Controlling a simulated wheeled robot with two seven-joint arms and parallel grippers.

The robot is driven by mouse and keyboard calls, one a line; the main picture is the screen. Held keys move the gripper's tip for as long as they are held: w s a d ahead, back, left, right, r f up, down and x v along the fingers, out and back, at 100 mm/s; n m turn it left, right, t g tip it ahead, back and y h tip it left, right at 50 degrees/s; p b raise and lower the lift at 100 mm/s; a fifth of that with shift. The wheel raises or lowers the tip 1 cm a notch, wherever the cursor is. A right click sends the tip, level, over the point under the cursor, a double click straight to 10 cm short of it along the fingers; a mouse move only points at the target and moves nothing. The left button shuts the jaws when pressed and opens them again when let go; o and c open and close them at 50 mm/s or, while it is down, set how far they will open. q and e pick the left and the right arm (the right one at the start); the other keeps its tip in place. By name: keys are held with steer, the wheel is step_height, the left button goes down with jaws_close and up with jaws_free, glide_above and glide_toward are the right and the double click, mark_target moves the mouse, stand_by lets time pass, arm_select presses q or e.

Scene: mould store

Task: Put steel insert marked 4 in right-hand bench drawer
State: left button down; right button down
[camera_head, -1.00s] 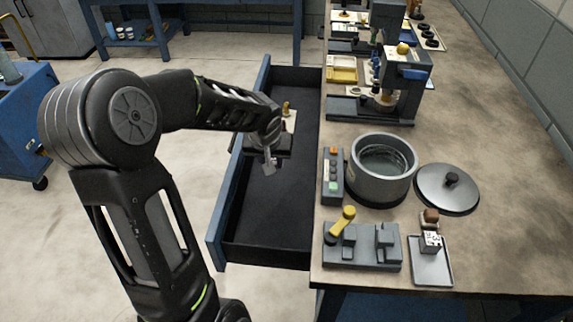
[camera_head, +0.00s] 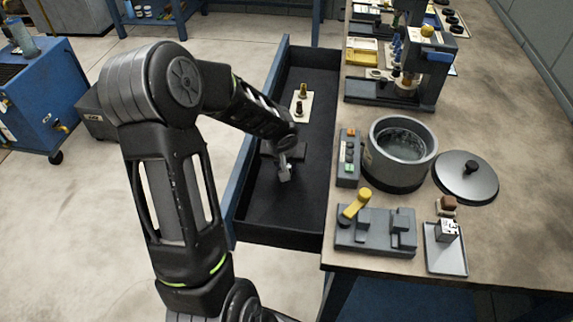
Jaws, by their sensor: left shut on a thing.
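My left gripper (camera_head: 284,168) reaches over the open bench drawer (camera_head: 290,212), its fingers pointing down. It is shut on a small grey metal piece (camera_head: 285,177), which looks like a steel insert; any number on it is too small to read. The piece is over the dark drawer floor, and I cannot tell whether it touches it. On the bench, a small pale block with dark marks (camera_head: 448,231) sits on a grey tray (camera_head: 446,260); its marks are not legible. My right gripper is out of view.
A white plate with brass pieces (camera_head: 302,106) lies at the drawer's far end. On the bench are a steel pot (camera_head: 399,165), its lid (camera_head: 466,178), a button box (camera_head: 348,160) and a fixture with a yellow handle (camera_head: 375,232). The near drawer floor is clear.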

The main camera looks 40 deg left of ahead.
arm_select(q)
steer(key=c, duration=1.1)
jaws_free()
steer(key=shift+r, duration=0.4)
steer(key=p+v, duration=0.2)
steer(key=v, duration=0.9)
steer(key=shift+s+r, duration=0.15)
steer(key=shift+s, duration=0.05)
